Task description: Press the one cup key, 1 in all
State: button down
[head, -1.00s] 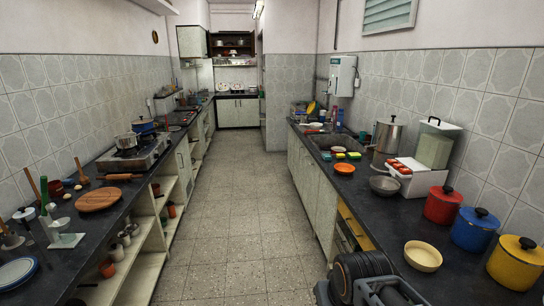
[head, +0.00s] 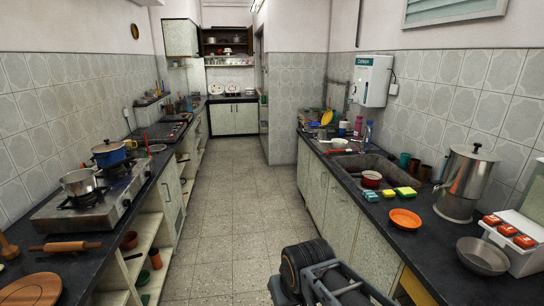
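A tall lidded steel vessel (head: 464,185) stands on the right counter. Dark cups (head: 413,166) stand left of it, by the wall. Part of my arm shows at the bottom middle, dark and grey, over the floor and the right counter's edge. My gripper's fingertips are not seen.
The tiled floor (head: 215,210) between the counters is clear. The right counter holds a sink with a red pot (head: 371,179), sponges, an orange plate (head: 405,218), a steel bowl (head: 483,256) and a white box (head: 515,246). A stove (head: 95,203) stands left.

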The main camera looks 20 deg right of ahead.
aim_at(508, 230)
jog(key=z, duration=0.5)
jog(key=i, duration=1.05)
jog(key=z, duration=1.55)
jog(key=i, duration=0.6)
jog(key=z, duration=0.4)
